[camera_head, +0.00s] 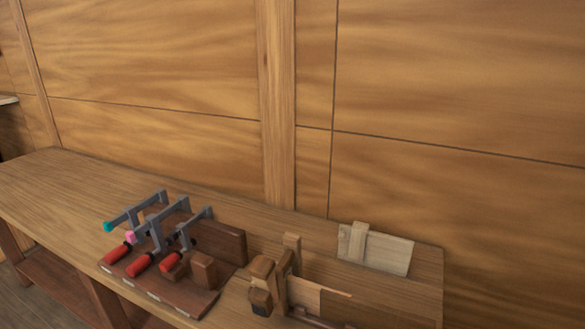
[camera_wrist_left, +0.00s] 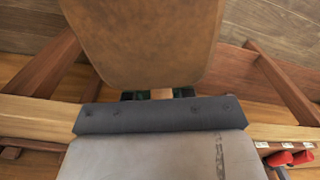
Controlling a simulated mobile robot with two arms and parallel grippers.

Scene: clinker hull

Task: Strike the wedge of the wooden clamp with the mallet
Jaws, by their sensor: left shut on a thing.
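In the left wrist view the brown mallet's broad, rounded head (camera_wrist_left: 145,40) fills the upper middle. My left gripper (camera_wrist_left: 160,95) is shut on its light wooden handle, of which only a short piece shows between the dark fingers. In the head view the wooden clamp (camera_head: 283,278), with upright posts and brown blocks, stands on the workbench near the bottom edge. I cannot tell which of its blocks is the wedge. The clamp's lower part is cut off by the frame. Neither gripper shows in the head view.
A dark rack (camera_head: 225,241) with several grey metal clamps with red handles lies on the workbench (camera_head: 75,185), left of the wooden clamp. The plank wall (camera_head: 180,60) rises behind. The bench's left end is clear.

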